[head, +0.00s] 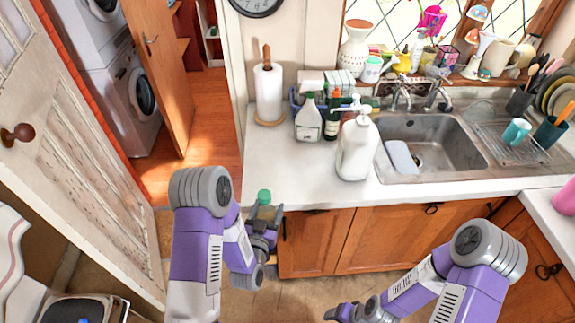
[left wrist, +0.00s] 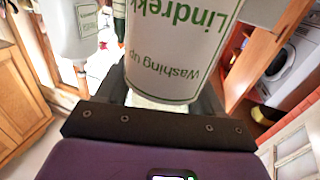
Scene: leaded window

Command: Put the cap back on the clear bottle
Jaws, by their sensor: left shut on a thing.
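My left gripper (head: 263,213) is low in front of the counter and shut on a bottle. In the left wrist view the held bottle (left wrist: 185,50) fills the space between the fingers, with a white, green-edged "Lindrekk Washing up" label that appears inverted. In the head view a green top (head: 264,196) shows above the gripper; the body is mostly hidden by the hand. A pale, see-through looking bottle (head: 308,121) stands upright on the counter; I cannot tell whether it is capped. My right gripper (head: 336,312) is low at the bottom edge, apart from everything; its opening is unclear.
A white pump bottle (head: 356,150) and a dark green bottle (head: 332,118) stand on the counter (head: 290,182), beside the sink (head: 440,145). A paper towel roll (head: 268,92) is at the back left. The counter's front left is clear.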

